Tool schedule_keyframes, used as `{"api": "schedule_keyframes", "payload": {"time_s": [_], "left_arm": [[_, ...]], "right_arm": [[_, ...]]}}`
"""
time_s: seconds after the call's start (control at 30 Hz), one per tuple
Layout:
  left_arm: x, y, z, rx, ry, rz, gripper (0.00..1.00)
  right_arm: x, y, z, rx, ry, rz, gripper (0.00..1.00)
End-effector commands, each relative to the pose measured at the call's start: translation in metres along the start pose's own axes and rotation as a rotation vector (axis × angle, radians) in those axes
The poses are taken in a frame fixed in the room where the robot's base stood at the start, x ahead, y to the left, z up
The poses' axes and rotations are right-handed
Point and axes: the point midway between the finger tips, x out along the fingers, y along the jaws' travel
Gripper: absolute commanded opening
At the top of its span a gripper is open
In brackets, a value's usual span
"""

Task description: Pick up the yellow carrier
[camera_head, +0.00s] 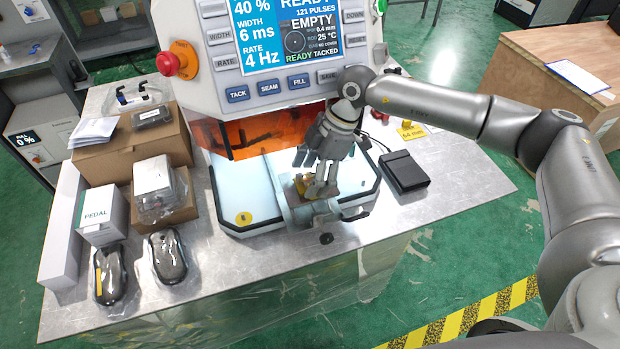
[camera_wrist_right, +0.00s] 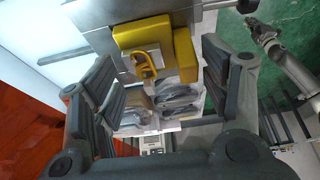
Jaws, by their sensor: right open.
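The yellow carrier (camera_head: 302,184) sits on the small grey fixture (camera_head: 307,208) at the front of the machine's white work tray. In the right wrist view the carrier (camera_wrist_right: 184,55) shows as yellow blocks with a small yellow loop handle (camera_wrist_right: 146,66). My right gripper (camera_head: 316,176) is open just above the carrier and hides part of it in the head view. In the right wrist view its fingers stand on both sides of the carrier, apart from each other. Contact cannot be told. A grey arm end, likely my left gripper (camera_wrist_right: 265,32), shows small in the right wrist view.
The machine's control panel (camera_head: 285,50) and orange window (camera_head: 270,135) rise behind the tray. A black pedal-like box (camera_head: 404,172) lies to the right. Boxes, a PEDAL carton (camera_head: 103,216) and two wrapped dark items (camera_head: 168,257) crowd the left. The table's front right is clear.

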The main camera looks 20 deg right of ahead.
Motion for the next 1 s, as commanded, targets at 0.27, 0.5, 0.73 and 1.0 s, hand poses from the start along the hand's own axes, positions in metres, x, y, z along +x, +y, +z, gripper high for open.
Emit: {"api": "schedule_keyframes", "payload": {"time_s": [0.27,0.5,0.73,1.0], "left_arm": [[-0.0020,-0.0001,-0.0011,0.000,0.001,0.000,0.00],[-0.0020,-0.0003,-0.0017,0.000,0.002,0.000,0.00],[-0.0021,-0.0003,-0.0021,0.000,0.003,0.000,0.00],[0.0031,-0.0004,-0.0021,0.000,0.004,-0.001,0.00]], "right_arm": [[0.0096,0.0000,0.0007,0.000,0.000,0.001,0.70],[0.0092,0.0000,0.0006,0.001,0.000,0.001,0.47],[0.0087,0.0002,0.0002,0.001,0.000,0.001,0.31],[0.0034,0.0009,-0.0021,0.000,0.002,0.003,0.31]]}}
